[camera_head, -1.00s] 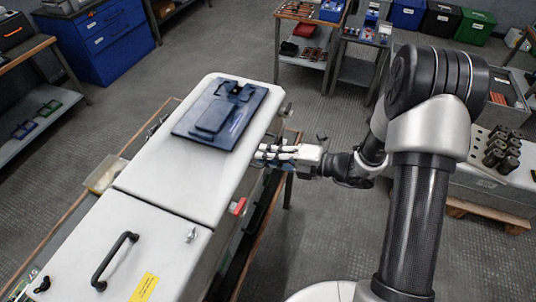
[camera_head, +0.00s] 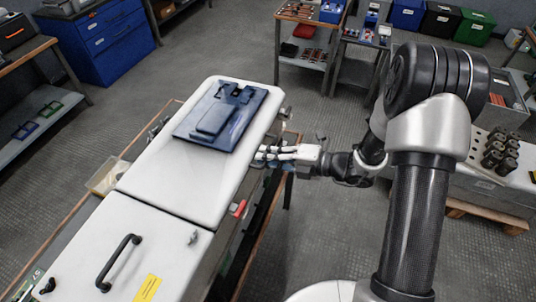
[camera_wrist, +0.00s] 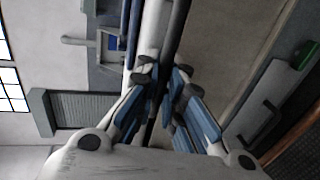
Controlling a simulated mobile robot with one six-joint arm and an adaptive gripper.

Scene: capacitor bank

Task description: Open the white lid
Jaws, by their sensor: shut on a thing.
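The white lid (camera_head: 150,185) is the long rounded cover over the far part of the white cabinet, with a dark blue panel (camera_head: 222,115) on top. My gripper (camera_head: 262,155) reaches in from the right and is shut at the lid's right edge. In the wrist view, the blue-padded fingers of my gripper (camera_wrist: 165,90) close around the pale lid edge (camera_wrist: 155,30), beside a dark strip. The exact contact is partly hidden by the fingers. The lid looks slightly raised along its near edge, with a narrow gap there.
The nearer white cover (camera_head: 150,225) has a black handle (camera_head: 117,262) and a yellow label (camera_head: 148,288). A red part (camera_head: 239,208) sits on the cabinet's right side. Open floor (camera_head: 325,225) lies right of the cabinet. Small shelving tables (camera_head: 308,55) stand behind.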

